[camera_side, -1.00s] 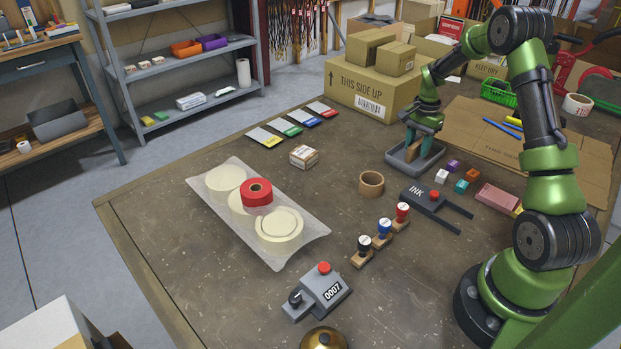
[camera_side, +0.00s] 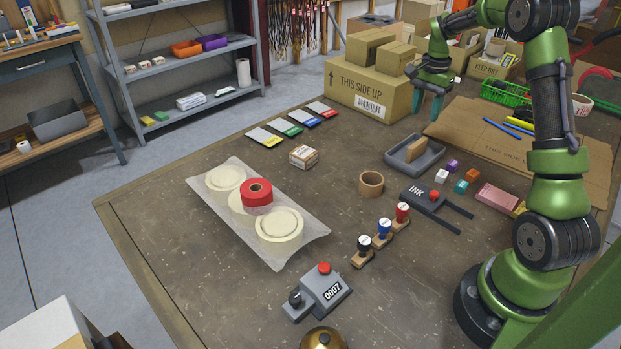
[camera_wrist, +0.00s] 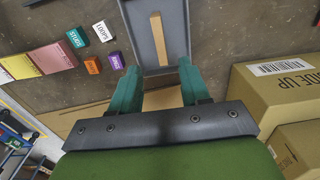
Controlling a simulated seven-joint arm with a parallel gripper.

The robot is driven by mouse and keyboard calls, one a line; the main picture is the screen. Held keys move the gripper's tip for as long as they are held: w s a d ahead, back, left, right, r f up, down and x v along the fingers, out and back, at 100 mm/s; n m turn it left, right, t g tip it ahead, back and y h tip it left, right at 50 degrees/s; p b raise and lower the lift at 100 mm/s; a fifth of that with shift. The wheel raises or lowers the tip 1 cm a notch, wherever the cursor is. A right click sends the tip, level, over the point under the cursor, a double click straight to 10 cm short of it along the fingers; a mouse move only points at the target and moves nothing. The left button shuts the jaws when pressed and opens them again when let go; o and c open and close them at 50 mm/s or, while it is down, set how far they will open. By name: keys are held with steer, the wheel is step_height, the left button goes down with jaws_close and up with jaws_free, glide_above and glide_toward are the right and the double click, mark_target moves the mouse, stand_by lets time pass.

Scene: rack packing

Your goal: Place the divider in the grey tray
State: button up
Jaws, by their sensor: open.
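The divider (camera_side: 415,150), a tan upright piece, stands inside the grey tray (camera_side: 402,165) at the right of the table. In the wrist view the divider (camera_wrist: 159,38) is a tan strip lengthwise in the tray (camera_wrist: 183,50), with grey floor on both sides. My gripper (camera_side: 430,108) is above and behind the tray, beside the big carton. In the wrist view its teal fingers (camera_wrist: 160,82) are apart with nothing between them. The divider is clear of the fingers.
A large carton (camera_side: 370,82) stands behind the tray on the left. Flat cardboard (camera_side: 490,147) lies to the right. Small coloured blocks (camera_side: 460,186), an ink pad (camera_side: 422,197) and a tape roll (camera_side: 371,184) sit in front. The table's near middle left is occupied by wrapped discs (camera_side: 279,228).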

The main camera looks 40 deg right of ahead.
steer(key=s+a+r+n+t, duration=0.1)
steer(key=a+r+n+t, duration=0.15)
steer(key=a+r, duration=0.4)
steer(key=s+a+r+n+t, duration=0.1)
steer(key=a+r+n, duration=0.25)
steer(key=a, duration=0.65)
steer(key=s+a+n+t+y, duration=0.2)
steer(key=s+a+n, duration=0.6)
steer(key=s+a, duration=0.4)
steer(key=a+r+t, duration=0.1)
steer(key=a, duration=0.3)
steer(key=shift+a+t, duration=0.15)
steer(key=shift+t, duration=0.2)
